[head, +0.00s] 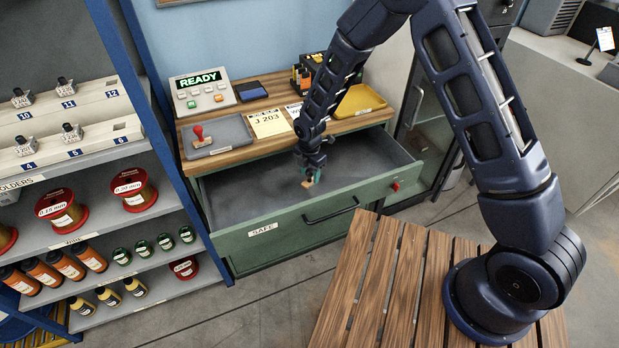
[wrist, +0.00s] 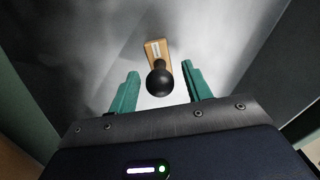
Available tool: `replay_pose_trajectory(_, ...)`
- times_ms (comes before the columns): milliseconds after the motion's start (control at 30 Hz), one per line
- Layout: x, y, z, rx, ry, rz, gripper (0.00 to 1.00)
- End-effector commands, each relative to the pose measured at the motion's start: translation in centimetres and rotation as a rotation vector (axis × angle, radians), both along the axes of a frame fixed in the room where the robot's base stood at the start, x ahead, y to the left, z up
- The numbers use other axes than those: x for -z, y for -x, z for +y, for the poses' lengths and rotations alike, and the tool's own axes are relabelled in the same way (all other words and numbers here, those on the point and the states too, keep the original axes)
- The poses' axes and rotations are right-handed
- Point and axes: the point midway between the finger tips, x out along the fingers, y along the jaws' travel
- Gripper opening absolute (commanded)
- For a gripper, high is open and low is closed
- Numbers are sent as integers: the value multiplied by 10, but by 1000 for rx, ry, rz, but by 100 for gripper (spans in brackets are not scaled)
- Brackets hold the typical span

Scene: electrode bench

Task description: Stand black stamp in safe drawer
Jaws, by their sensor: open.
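The black stamp, with a round black knob and a wooden base, is inside the open green safe drawer (head: 262,231), which is labelled SAFE. In the head view only its wooden base (head: 308,184) shows clearly below my gripper (head: 312,170). In the wrist view the black stamp (wrist: 159,82) appears upright on the grey drawer floor, knob toward the camera. The green fingers of my gripper (wrist: 160,71) are open, one on each side of the knob, with visible gaps. My gripper partly hides the stamp in the head view.
The drawer walls surround my gripper; the drawer floor around the stamp is clear. On the bench above are a grey tray (head: 228,143) with a red stamp (head: 200,134), a yellow tray (head: 371,98) and a READY panel (head: 204,92). A shelf rack (head: 64,242) stands left.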

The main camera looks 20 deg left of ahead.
Motion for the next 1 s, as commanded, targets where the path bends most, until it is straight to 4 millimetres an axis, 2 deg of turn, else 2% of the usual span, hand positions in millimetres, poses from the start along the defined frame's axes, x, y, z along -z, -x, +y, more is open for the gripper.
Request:
replay_pose_trajectory(200, -43, -1, 0, 0, -3, -1, 49)
replay_pose_trajectory(433, -77, 0, 0, 1, -2, 0, 49)
replay_pose_trajectory(633, -91, 0, 0, 1, -1, 0, 49)
replay_pose_trajectory(867, -93, 0, 0, 1, 0, 0, 49)
replay_pose_trajectory(1000, -103, -8, -7, 37, -5, -6, 49)
